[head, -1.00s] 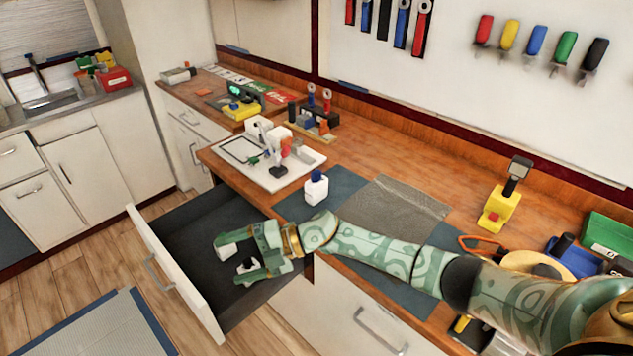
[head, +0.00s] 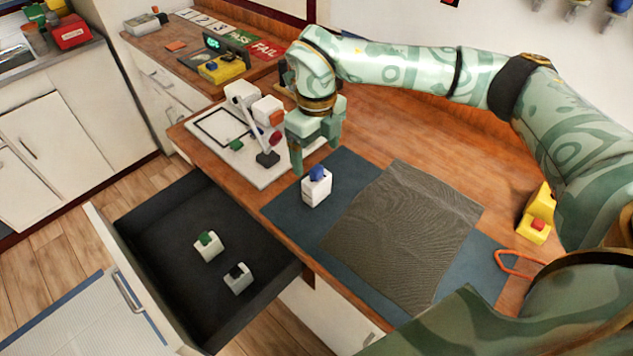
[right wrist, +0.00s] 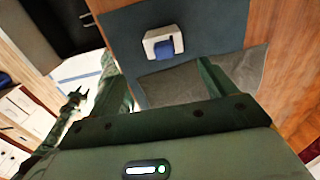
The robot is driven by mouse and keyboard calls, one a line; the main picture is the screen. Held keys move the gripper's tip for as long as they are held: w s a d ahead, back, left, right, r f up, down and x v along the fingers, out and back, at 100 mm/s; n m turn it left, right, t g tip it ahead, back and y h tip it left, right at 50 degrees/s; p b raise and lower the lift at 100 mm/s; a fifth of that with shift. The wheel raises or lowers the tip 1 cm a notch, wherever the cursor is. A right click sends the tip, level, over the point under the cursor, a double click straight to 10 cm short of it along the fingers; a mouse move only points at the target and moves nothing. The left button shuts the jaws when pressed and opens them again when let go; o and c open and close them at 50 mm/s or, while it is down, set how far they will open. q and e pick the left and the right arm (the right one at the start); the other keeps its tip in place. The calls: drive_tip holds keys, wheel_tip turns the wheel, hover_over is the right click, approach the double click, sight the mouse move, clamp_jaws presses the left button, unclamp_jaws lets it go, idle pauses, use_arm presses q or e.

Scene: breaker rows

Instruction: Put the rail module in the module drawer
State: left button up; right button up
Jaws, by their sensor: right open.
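The rail module, a white block with a blue top (head: 316,187), stands on the blue mat (head: 278,208) on the bench. It also shows in the right wrist view (right wrist: 160,43), beyond the fingertips. My right gripper (head: 316,150) is open and empty, just behind and above this module. The module drawer (head: 160,225) is pulled out below the bench edge.
A white board with a test fixture (head: 262,130) stands left of the right gripper. A grey textured sheet (head: 400,235) lies on the mat to the right. A yellow device (head: 222,68) is at the back left. The drawer's dark floor has free room.

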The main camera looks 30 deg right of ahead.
sight(316, 170)
drive_tip(key=f, duration=0.5)
drive_tip(key=shift+w+b, duration=0.25)
drive_tip(key=shift+b, duration=0.05)
drive_tip(key=shift+f, duration=0.4)
drive_tip(key=f, duration=0.1)
drive_tip(key=f+b, duration=0.1)
drive_tip(key=f, duration=0.2)
drive_tip(key=shift+w+d+f, duration=0.3)
drive_tip(key=shift+f, duration=0.05)
use_arm(q)
drive_tip(key=shift+w+d+f, duration=0.15)
drive_tip(key=shift+w+f, duration=0.05)
drive_tip(key=shift+f, duration=0.35)
drive_tip(key=shift+w+d+f, duration=0.15)
drive_tip(key=shift+w+f, duration=0.05)
drive_tip(key=shift+f, duration=0.3)
use_arm(e)
drive_tip(key=c, duration=0.4)
use_arm(q)
drive_tip(key=shift+s+a, duration=0.1)
drive_tip(key=shift+a, duration=0.1)
use_arm(e)
drive_tip(key=c, duration=0.7)
